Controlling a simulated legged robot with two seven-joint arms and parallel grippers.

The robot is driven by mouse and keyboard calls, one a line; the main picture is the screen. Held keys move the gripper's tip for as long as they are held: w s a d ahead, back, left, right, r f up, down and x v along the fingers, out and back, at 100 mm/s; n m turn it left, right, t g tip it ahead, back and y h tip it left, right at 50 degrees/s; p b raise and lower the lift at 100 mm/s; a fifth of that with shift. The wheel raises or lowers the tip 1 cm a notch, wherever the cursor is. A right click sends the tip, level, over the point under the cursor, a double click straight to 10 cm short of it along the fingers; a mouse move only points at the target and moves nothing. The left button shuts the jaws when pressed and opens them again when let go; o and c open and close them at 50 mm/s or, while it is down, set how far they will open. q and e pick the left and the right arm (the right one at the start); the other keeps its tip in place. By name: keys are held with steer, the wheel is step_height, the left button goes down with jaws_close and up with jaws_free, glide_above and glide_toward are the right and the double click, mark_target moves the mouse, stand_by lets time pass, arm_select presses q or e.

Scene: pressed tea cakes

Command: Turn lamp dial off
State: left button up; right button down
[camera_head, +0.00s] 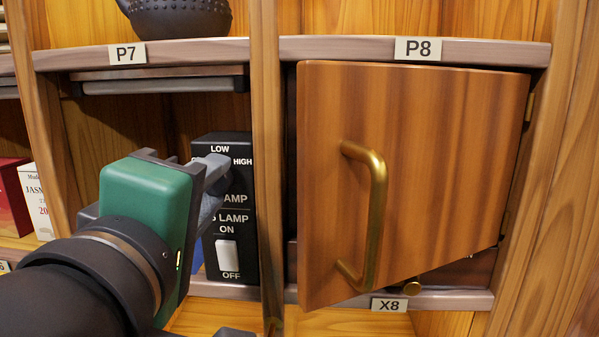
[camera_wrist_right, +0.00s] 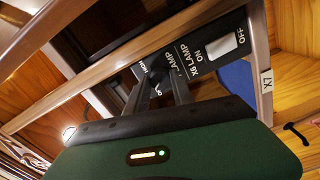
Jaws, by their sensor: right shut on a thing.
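The black lamp control box (camera_head: 241,190) stands in the compartment under the P7 label. It carries LOW and HIGH marks at its top and a white ON/OFF switch (camera_head: 227,256) lower down. My right gripper (camera_head: 216,168) is in front of the box with its fingers at the dial area below LOW. It is shut on the lamp dial, which the fingers hide. In the right wrist view the fingers (camera_wrist_right: 168,88) reach the box face (camera_wrist_right: 190,55), and the white switch (camera_wrist_right: 221,46) shows beside OFF. My left gripper is not in view.
A wooden door (camera_head: 420,130) with a brass handle (camera_head: 378,200) stands slightly ajar under P8, right of the box. A wooden upright (camera_head: 266,120) separates them. A dark teapot (camera_head: 180,18) sits on the upper shelf. Boxes (camera_head: 37,200) stand at left.

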steer(key=n, duration=0.1)
steer(key=n+p, duration=0.1)
steer(key=n, duration=0.1)
steer(key=n+p, duration=0.1)
steer(key=n, duration=0.1)
steer(key=shift+f, duration=0.25)
steer(key=shift+n, duration=0.3)
steer(key=shift+a, duration=0.1)
steer(key=c, duration=1.1)
jaws_free()
steer(key=shift+w, duration=0.15)
steer(key=shift+r, duration=0.1)
